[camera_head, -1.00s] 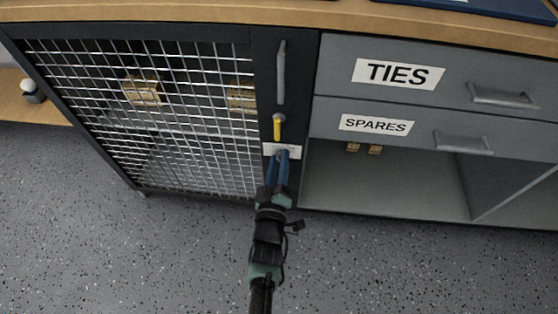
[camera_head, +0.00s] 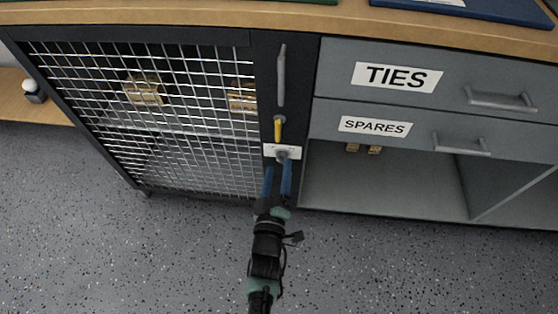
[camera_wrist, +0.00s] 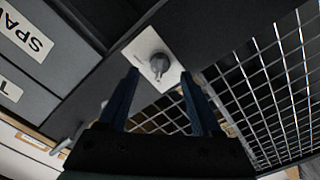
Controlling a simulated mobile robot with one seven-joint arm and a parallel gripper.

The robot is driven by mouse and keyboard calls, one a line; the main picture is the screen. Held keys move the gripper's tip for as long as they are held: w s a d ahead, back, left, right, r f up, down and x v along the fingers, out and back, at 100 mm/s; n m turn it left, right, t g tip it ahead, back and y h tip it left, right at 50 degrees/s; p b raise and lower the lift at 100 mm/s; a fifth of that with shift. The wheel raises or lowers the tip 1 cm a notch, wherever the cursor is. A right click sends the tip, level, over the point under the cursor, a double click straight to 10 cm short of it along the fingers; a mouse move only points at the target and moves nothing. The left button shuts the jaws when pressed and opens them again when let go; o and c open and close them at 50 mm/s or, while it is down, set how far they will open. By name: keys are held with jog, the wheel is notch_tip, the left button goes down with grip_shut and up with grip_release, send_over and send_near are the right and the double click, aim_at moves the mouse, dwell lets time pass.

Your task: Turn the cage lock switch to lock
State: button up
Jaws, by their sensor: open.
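The lock switch is a grey knob (camera_head: 282,154) on a white plate (camera_head: 269,150) on the dark front frame of the mesh cage (camera_head: 180,125). In the wrist view the knob (camera_wrist: 159,64) on its white plate (camera_wrist: 143,47) shows between and beyond the fingertips. The small print on the plate is too small to read. My gripper (camera_head: 277,167) is open, its two blue fingers just below the plate in the head view. In the wrist view my gripper (camera_wrist: 159,74) has one finger on each side of the knob, seemingly apart from it.
A yellow-tipped latch (camera_head: 278,128) and a vertical grey handle (camera_head: 281,75) are above the plate. Drawers marked TIES (camera_head: 395,78) and SPARES (camera_head: 375,126) with protruding handles stand at right, above an open shelf space. The speckled floor (camera_head: 140,250) in front is clear.

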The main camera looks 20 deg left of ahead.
jog(key=p+v, duration=0.2)
jog(key=v, duration=0.8)
jog(key=shift+p, duration=0.35)
jog(key=shift+s, duration=0.2)
